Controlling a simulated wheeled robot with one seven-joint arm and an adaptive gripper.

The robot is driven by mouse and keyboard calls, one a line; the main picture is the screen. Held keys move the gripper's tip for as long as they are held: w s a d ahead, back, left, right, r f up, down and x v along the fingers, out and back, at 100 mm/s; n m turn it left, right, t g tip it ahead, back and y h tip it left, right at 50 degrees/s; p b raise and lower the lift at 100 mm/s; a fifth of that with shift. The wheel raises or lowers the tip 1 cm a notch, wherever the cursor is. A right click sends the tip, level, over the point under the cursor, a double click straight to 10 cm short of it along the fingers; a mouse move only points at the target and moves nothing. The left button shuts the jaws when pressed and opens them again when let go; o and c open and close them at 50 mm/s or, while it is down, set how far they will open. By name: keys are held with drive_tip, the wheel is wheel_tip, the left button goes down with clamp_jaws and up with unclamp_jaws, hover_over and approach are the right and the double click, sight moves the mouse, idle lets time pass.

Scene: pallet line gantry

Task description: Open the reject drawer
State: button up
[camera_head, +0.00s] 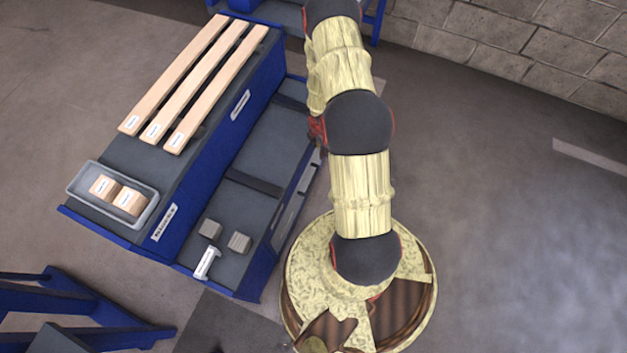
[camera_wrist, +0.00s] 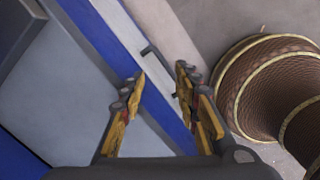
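The drawer shows in the wrist view as a narrow grey front (camera_wrist: 127,42) beside a blue edge. A dark bar handle (camera_wrist: 158,57) stands on it, partly hidden behind my right finger. My gripper (camera_wrist: 160,88) is open, its two fingers apart and nothing visibly held between them. The handle lies just past the fingertips, near the right finger; I cannot tell whether they touch. In the head view the grey drawer front (camera_head: 291,208) is on the right side of the blue station and looks closed. My gripper is hidden behind my arm there.
The station's upper deck (camera_head: 182,185) carries three wooden boards (camera_head: 187,85) and a grey tray (camera_head: 78,196) with wooden blocks. Two small grey blocks (camera_head: 239,242) sit on the lower shelf (camera_head: 258,200). A blue frame (camera_head: 75,310) stands lower left. Floor at right is clear.

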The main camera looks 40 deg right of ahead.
sight(313, 180)
drive_tip(key=a+f+n+b, duration=0.1)
drive_tip(key=f+n, duration=0.1)
drive_tip(key=f, duration=0.5)
drive_tip(key=a+f+n+t+y+b, duration=0.1)
drive_tip(key=f+n, duration=0.1)
drive_tip(key=f, duration=0.5)
drive_tip(key=a+f+n+b, duration=0.1)
drive_tip(key=a+f+n, duration=0.1)
drive_tip(key=f, duration=0.5)
drive_tip(key=shift+s+a+f+n+y+b, duration=0.1)
drive_tip(key=shift+f+n+y+b, duration=0.25)
drive_tip(key=shift+n+y+b, duration=0.05)
drive_tip(key=shift+c, duration=0.4)
drive_tip(key=c, duration=0.7)
clamp_jaws()
